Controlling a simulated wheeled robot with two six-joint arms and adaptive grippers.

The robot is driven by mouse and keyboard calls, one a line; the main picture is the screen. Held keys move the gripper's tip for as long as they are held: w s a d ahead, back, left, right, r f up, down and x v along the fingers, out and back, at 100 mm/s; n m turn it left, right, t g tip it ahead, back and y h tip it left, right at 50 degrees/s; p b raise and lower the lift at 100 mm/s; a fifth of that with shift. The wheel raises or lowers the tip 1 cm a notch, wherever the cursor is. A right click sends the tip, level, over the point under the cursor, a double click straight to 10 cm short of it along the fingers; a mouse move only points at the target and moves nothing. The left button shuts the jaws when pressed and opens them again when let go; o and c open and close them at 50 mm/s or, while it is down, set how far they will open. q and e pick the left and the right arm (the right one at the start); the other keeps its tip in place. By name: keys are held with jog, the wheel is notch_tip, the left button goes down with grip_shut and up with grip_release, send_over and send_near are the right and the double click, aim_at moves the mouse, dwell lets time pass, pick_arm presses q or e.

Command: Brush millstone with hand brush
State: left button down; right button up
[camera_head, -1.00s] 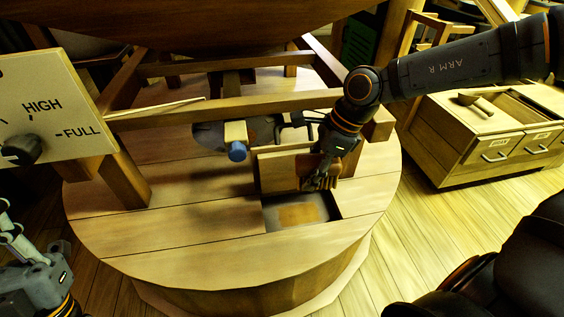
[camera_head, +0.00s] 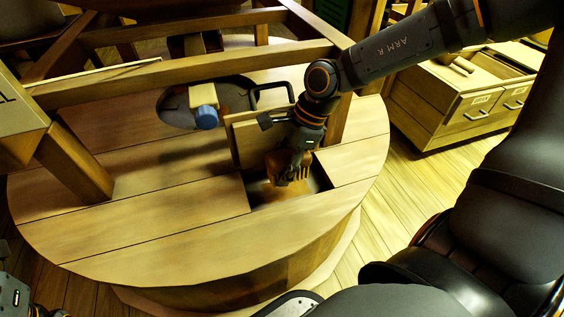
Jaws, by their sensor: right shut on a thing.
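The round wooden millstone casing (camera_head: 150,220) fills the middle of the view. A rectangular opening in its top, with a raised wooden flap behind it, shows a grey surface inside, which looks like the millstone (camera_head: 262,192). My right gripper (camera_head: 290,165) is shut on the brown hand brush (camera_head: 298,178) and points down into the opening. The brush is partly hidden by the gripper, and I cannot tell whether it touches the stone. Only a small part of my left gripper (camera_head: 15,294) shows at the bottom left corner; its fingers are not clear.
A wooden frame (camera_head: 200,72) spans the casing behind the opening. A blue-tipped peg (camera_head: 206,117) sticks out over a round hole. A drawer cabinet (camera_head: 465,110) with a scoop on top stands at the right on the plank floor.

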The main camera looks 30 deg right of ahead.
jog(key=b, duration=0.4)
send_over(278, 194)
jog(key=f, duration=0.5)
jog(key=shift+s+d, duration=0.4)
jog(key=shift+f+b, duration=0.55)
jog(key=shift+f, duration=0.05)
jog(key=shift+f+b, duration=0.6)
jog(key=shift+a+r, duration=0.1)
jog(key=shift+w+a, duration=0.3)
jog(key=shift+a, duration=0.25)
jog(key=shift+s+d+r+p, duration=0.1)
jog(key=shift+d+p, duration=0.3)
jog(key=shift+d, duration=0.1)
jog(key=shift+d+f, duration=0.2)
jog(key=shift+d, duration=0.35)
